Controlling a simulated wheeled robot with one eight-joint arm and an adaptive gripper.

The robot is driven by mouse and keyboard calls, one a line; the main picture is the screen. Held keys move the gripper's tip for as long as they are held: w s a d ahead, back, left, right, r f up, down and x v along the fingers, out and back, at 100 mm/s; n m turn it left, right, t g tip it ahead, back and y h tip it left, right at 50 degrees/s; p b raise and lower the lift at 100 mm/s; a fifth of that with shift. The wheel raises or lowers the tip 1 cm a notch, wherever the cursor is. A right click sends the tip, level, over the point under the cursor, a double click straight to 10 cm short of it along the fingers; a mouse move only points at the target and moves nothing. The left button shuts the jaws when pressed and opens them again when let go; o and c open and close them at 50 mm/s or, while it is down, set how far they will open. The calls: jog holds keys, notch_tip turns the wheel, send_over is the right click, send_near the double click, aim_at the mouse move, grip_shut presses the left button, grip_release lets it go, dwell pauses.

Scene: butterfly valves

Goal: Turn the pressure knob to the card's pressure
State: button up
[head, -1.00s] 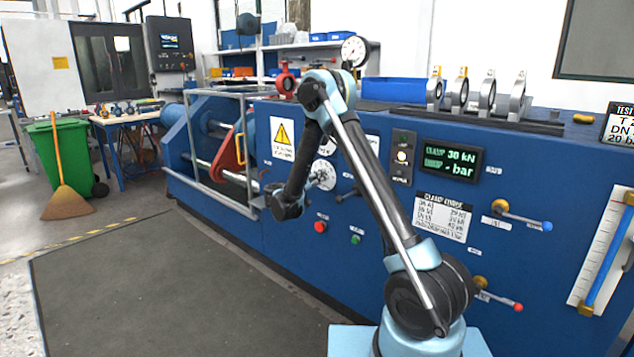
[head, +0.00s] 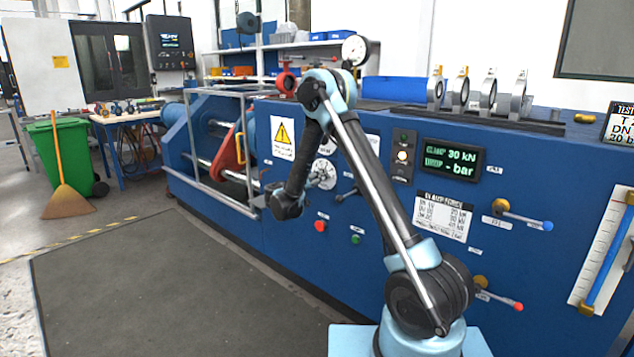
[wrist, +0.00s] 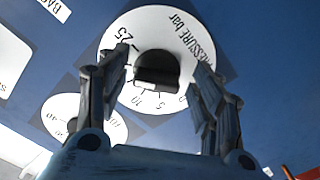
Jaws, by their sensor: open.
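The black pressure knob (wrist: 157,70) sits in the middle of a white dial (wrist: 186,28) lettered "PRESSURE bar" in the wrist view. Marks such as 25, 10 and 5 show around it. My gripper (wrist: 163,62) is open, with one finger on each side of the knob. I cannot tell whether the fingers touch it. In the head view a white dial (head: 322,174) shows beside my wrist, and my fingers are hard to make out. The test card (head: 620,124) at the right edge is cut off; its last line starts with 20.
A second white dial (wrist: 66,117) lies close to my left finger in the wrist view. A red button (head: 320,226), a green button (head: 355,239) and levers with a blue knob (head: 547,226) and a red knob (head: 518,307) stand out from the blue panel.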

jog(key=v, duration=1.2)
